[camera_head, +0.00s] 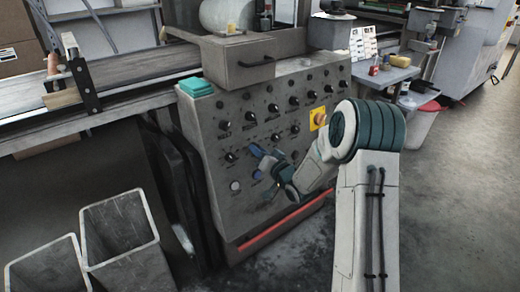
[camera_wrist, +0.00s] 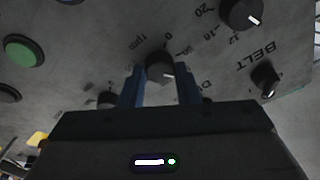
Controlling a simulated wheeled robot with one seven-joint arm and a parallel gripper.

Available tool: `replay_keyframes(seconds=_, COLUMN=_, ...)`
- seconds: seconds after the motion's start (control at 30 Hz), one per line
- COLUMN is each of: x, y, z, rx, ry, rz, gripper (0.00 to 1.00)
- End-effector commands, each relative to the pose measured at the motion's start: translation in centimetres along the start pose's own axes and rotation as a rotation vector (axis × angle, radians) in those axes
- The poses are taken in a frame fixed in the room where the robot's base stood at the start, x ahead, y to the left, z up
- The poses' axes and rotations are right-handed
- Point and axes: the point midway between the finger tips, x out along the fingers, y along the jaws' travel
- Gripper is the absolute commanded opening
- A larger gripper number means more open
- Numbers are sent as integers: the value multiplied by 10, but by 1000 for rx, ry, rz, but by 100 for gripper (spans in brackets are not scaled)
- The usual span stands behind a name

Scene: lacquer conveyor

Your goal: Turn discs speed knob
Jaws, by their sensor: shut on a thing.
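The grey control panel (camera_head: 212,118) carries rows of black knobs. In the wrist view, a black knob (camera_wrist: 160,70) with a white pointer mark sits between the two blue fingers of my gripper (camera_wrist: 158,84). The fingers are shut on it, one on each side. Its mark points to the right. Printing around it shows a 0 and "rpm"; a label below is mostly hidden, with only a first letter "D" readable. In the head view, my gripper (camera_head: 257,158) reaches the lower middle of the panel, and the held knob cannot be made out there.
A knob (camera_wrist: 241,12) and a small switch (camera_wrist: 265,80) by the word "BELT" sit to the right in the wrist view. A green button (camera_wrist: 24,50) is at left. A yellow plate (camera_head: 318,118) is near my arm. Grey bins (camera_head: 122,228) stand at lower left.

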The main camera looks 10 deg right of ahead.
Motion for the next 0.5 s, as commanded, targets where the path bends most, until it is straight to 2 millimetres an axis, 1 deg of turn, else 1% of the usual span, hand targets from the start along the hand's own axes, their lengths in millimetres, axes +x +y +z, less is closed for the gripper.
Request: replay_keyframes(seconds=0.5, x=0, y=-4, z=-2, rx=481, ry=30, rz=95, gripper=6)
